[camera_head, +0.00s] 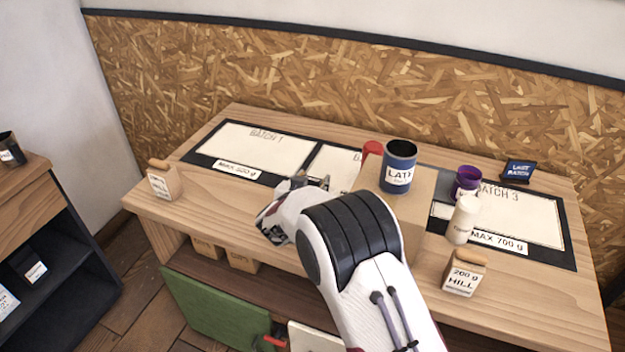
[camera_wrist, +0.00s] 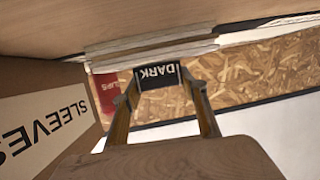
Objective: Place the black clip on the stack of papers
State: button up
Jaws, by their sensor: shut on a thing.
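My gripper (camera_wrist: 163,98) is shut on the black clip (camera_wrist: 157,76), which shows the white word DARK upside down in the wrist view. The clip sits between the fingertips, right at the edge of the stack of papers (camera_wrist: 150,48). I cannot tell whether it grips the sheets or only overlaps them in the picture. In the head view my gripper (camera_head: 312,184) is low over the table, left of the cardboard box; the clip and the stack cannot be made out there.
The cardboard SLEEVES box (camera_wrist: 40,115) stands close beside my gripper, with a blue LATE can (camera_head: 398,168) on it. A red clips container (camera_wrist: 106,92) stands behind. The BATCH 1 mat (camera_head: 255,150) is clear. A purple cup (camera_head: 467,182) and white bottle (camera_head: 463,219) stand right.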

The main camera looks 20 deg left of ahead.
jog(key=shift+f, duration=0.1)
jog(key=o, duration=0.7)
jog(key=shift+o, duration=0.2)
jog(key=shift+s, duration=0.1)
jog(key=v, duration=1.2)
jog(key=shift+r, duration=0.25)
